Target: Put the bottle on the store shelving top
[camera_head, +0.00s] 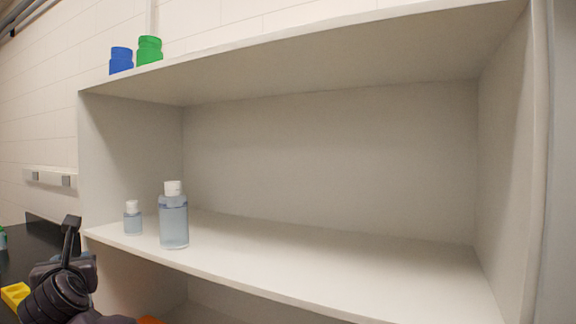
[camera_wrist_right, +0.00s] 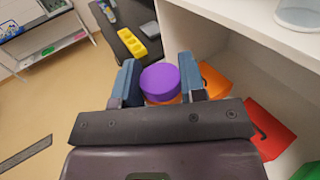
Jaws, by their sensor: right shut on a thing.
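My right gripper (camera_wrist_right: 160,78) is shut on a purple bottle (camera_wrist_right: 160,83), seen from above between the two fingers in the right wrist view. Only its round purple top shows clearly; its lower part is hidden. In the head view my right gripper (camera_head: 72,246) is at the lower left, left of the shelving and below its top, and the held bottle cannot be made out there. The white store shelving (camera_head: 330,160) fills most of the head view. Its top board (camera_head: 300,50) is high up, with a blue jar (camera_head: 121,61) and a green jar (camera_head: 149,51) standing at its left. My left gripper is not in view.
A large clear bottle (camera_head: 173,222) and a small one (camera_head: 133,219) stand on the middle shelf. Orange (camera_wrist_right: 213,82) and red (camera_wrist_right: 268,128) items lie lower down. A yellow block (camera_wrist_right: 145,30) is on the dark counter (camera_wrist_right: 118,22). The top's visible edge is clear right of the jars.

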